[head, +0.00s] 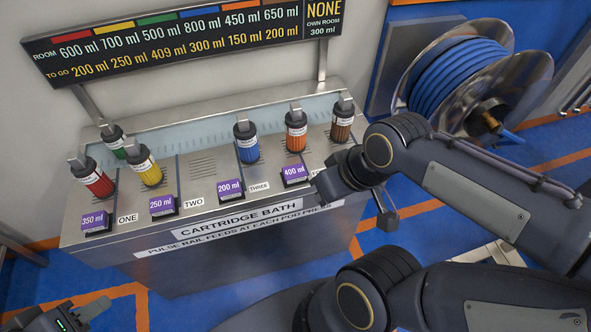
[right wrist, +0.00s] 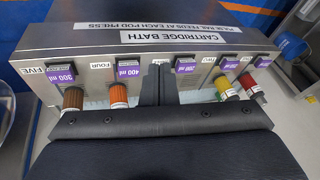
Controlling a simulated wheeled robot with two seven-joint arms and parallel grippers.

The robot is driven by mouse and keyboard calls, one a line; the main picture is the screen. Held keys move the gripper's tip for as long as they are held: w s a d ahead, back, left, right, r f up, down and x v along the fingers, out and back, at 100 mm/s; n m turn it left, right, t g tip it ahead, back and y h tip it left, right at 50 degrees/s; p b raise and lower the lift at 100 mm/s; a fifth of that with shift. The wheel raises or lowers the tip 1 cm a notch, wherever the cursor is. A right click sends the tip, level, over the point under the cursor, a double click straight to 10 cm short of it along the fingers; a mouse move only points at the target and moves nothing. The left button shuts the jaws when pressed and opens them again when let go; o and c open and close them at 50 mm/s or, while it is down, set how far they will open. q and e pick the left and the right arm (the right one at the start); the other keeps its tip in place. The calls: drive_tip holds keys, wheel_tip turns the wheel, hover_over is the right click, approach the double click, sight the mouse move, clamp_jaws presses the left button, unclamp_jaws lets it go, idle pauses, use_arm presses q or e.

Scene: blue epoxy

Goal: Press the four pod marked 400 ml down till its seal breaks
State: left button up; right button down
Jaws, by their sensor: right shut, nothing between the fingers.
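The four pod (head: 294,174) is a purple block marked 400 ml on the front edge of the metal bath, below the orange cartridge. It also shows in the right wrist view (right wrist: 128,71), beside the FOUR label. My right gripper (head: 331,186) is shut and empty, just right of that pod in the head view and apart from it. In the right wrist view its fingers (right wrist: 157,84) lie together between the 400 ml and 200 ml pods. I cannot tell its height above the bath. My left gripper (head: 76,316) is at the bottom left, partly cut off, far from the pod.
The cartridge bath (head: 215,256) also carries the 350 ml (head: 95,221), 250 ml (head: 162,205) and 200 ml (head: 230,190) pods. A 300 ml pod (right wrist: 62,75) sits beside the FIVE label. Several coloured cartridges stand behind. A sign (head: 190,45) hangs above; a blue hose reel (head: 465,75) is right.

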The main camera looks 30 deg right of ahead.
drive_tip(key=w+d+f+n+g+h, duration=0.2)
drive_tip(key=w+d+n+h, duration=0.1)
drive_tip(key=w+d, duration=0.1)
drive_tip(key=n+t+h+p, duration=0.1)
drive_tip(key=n+h+p, duration=0.1)
drive_tip(key=n+h, duration=0.75)
hover_over(299, 166)
drive_tip(key=s+a, duration=0.1)
drive_tip(key=a, duration=0.2)
wheel_tip(299, 166, down, 7)
drive_tip(key=n+y, duration=0.1)
drive_tip(key=shift+s+a+r, duration=0.1)
drive_tip(key=shift+a, duration=0.05)
wheel_tip(299, 166, down, 8)
drive_tip(key=b, duration=0.6)
drive_tip(key=shift+f+b, duration=0.45)
drive_tip(key=shift+b, duration=0.2)
drive_tip(key=shift+f, duration=0.1)
drive_tip(key=shift+f+b, duration=0.3)
drive_tip(key=shift+b, duration=0.3)
